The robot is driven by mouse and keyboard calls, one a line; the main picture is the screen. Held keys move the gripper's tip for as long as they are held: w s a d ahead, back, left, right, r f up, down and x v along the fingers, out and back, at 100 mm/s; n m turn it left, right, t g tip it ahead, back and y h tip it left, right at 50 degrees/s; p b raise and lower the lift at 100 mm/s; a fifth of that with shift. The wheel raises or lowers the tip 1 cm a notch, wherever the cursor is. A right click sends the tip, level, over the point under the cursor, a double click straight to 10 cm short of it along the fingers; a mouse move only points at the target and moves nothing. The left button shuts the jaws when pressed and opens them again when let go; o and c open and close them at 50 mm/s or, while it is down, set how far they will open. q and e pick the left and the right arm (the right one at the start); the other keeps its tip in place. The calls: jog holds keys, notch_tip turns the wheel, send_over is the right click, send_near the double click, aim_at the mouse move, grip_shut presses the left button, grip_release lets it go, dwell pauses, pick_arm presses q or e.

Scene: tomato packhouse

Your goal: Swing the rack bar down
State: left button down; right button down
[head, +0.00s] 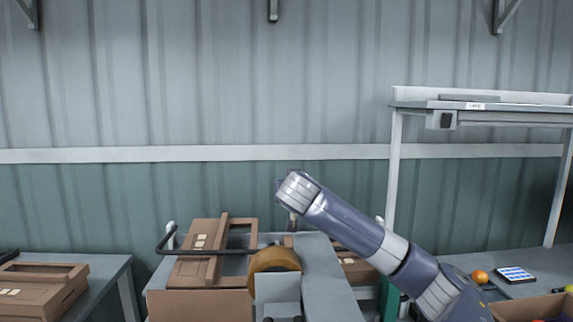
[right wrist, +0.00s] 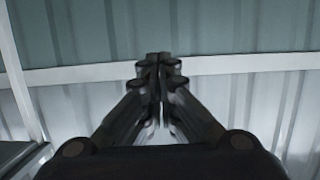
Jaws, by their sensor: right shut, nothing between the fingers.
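A black bar (head: 205,252), which looks like the rack bar, runs across the brown cartons on the grey bench (head: 325,270). Its left end bends up to a pale post (head: 171,236). My left gripper is not in view.
A brown tape roll (head: 274,261) stands by the brown cartons (head: 213,250). Another table with a carton (head: 45,287) is at the left. A tall grey stand (head: 396,165) is at the right, near a tomato (head: 480,276) and a tablet-like device (head: 515,274).

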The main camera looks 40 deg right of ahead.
jog(key=v, duration=1.2)
dwell(0.3)
